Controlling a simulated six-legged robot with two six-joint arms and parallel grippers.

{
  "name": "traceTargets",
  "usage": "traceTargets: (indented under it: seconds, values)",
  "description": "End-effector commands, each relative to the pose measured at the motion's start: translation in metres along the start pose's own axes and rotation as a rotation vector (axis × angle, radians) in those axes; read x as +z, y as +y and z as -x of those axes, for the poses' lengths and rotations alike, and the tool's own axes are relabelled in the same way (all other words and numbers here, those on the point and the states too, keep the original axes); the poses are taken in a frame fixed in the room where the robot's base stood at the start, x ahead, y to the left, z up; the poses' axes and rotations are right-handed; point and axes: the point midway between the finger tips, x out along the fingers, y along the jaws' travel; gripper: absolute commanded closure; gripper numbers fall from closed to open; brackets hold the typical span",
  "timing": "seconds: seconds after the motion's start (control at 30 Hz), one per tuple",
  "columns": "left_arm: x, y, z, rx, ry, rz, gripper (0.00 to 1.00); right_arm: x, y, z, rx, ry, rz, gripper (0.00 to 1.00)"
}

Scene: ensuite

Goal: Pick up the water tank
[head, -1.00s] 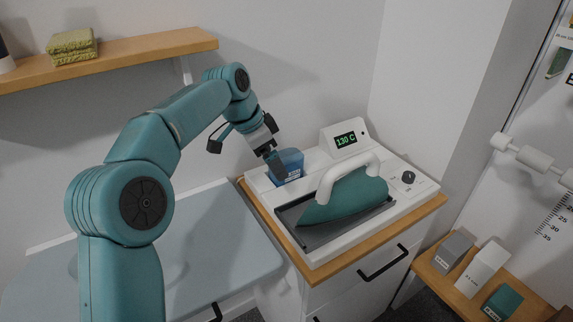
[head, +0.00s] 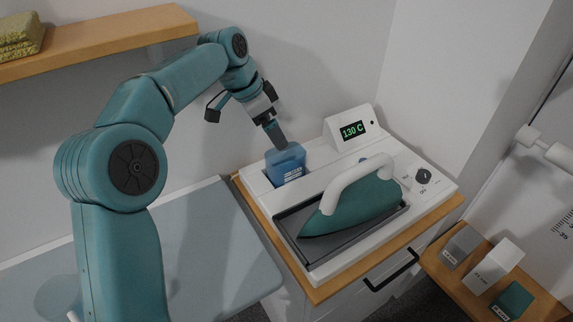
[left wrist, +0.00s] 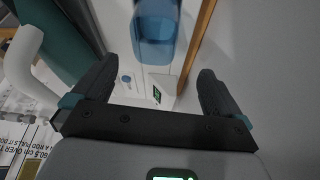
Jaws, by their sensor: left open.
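The water tank (head: 286,166) is a translucent blue block with a pale label. It sits upright at the back left of the white ironing station (head: 318,264). My left gripper (head: 279,141) is open, just above and behind the tank in the head view. In the left wrist view the tank (left wrist: 156,30) shows at the top, beyond the spread fingertips of my left gripper (left wrist: 156,70). Nothing is between the fingers. I cannot tell whether a finger touches the tank. My right gripper is not in view.
A teal iron (head: 352,208) with a white handle rests on the station, right of the tank. A display box (head: 348,128) reading 130 C stands behind. A grey-blue board (head: 215,250) lies left. A wall shelf (head: 110,40) is above. Small boxes (head: 497,265) stand on a low shelf at right.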

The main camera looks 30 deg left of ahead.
Motion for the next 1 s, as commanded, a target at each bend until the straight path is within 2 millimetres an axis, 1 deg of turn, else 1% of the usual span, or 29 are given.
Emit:
traceTargets:
  seconds: [0.3, 0.47, 0.73, 0.83, 1.0]
  values:
    - [0.001, 0.005, -0.054, 0.002, -0.002, 0.000, 0.00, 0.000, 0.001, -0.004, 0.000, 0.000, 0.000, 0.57]
    - [0.001, 0.005, -0.068, 0.000, -0.001, 0.000, 0.00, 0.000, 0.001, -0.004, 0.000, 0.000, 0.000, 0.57]
    - [0.003, 0.008, -0.108, 0.002, -0.002, 0.000, 0.00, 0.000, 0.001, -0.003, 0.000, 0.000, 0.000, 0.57]
    - [0.003, 0.007, -0.117, 0.001, -0.001, 0.001, 0.00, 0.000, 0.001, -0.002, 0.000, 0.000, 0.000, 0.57]
    - [0.003, 0.005, -0.119, -0.001, 0.000, 0.000, 0.00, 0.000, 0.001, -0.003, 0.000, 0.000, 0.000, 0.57]
